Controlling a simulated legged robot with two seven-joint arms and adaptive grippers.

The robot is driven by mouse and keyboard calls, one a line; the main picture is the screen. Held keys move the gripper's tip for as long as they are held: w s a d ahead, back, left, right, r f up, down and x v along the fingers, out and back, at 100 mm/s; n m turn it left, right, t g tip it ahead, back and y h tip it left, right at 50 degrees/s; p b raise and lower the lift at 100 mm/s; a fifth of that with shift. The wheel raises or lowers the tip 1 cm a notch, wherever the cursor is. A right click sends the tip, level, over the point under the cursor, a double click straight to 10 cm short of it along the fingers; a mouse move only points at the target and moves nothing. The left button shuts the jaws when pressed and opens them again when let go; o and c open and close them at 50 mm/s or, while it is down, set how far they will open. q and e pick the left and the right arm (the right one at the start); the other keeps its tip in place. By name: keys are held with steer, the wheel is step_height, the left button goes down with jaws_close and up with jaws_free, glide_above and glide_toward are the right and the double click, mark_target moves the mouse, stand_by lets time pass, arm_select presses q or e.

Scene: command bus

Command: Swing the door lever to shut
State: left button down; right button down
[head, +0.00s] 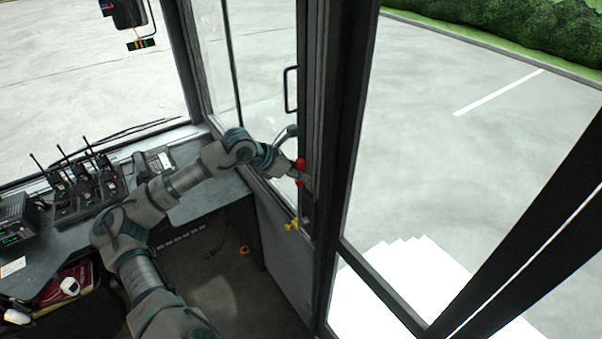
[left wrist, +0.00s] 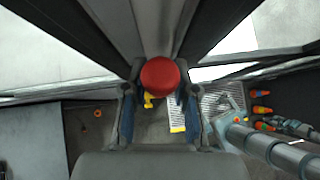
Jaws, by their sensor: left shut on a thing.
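The door lever shows as a round red knob (left wrist: 160,77) in the left wrist view, directly between my fingers. Its red part (head: 301,164) also shows in the head view, beside the dark door post. My left gripper (head: 296,172) is at the post, shut on the lever. Its two blue-padded fingers (left wrist: 159,100) stand on either side of the knob in the left wrist view. The lever's shaft is mostly hidden by the knob and fingers. My right gripper is not in view.
A yellow valve handle (head: 291,226) sits on the post just below my left gripper. A black grab handle (head: 291,90) is above it. Several radios (head: 88,185) stand on the dashboard at left. The glass door (head: 450,170) is to the right.

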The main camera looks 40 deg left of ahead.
arm_select(q)
steer(key=shift+s+d+f, duration=0.1)
steer(key=shift+f, duration=0.4)
steer(key=c, duration=0.9)
jaws_free()
steer(key=shift+r, duration=0.25)
steer(key=v, duration=1.1)
steer(key=shift+s+a+r, duration=0.2)
steer(key=shift+a+r, duration=0.05)
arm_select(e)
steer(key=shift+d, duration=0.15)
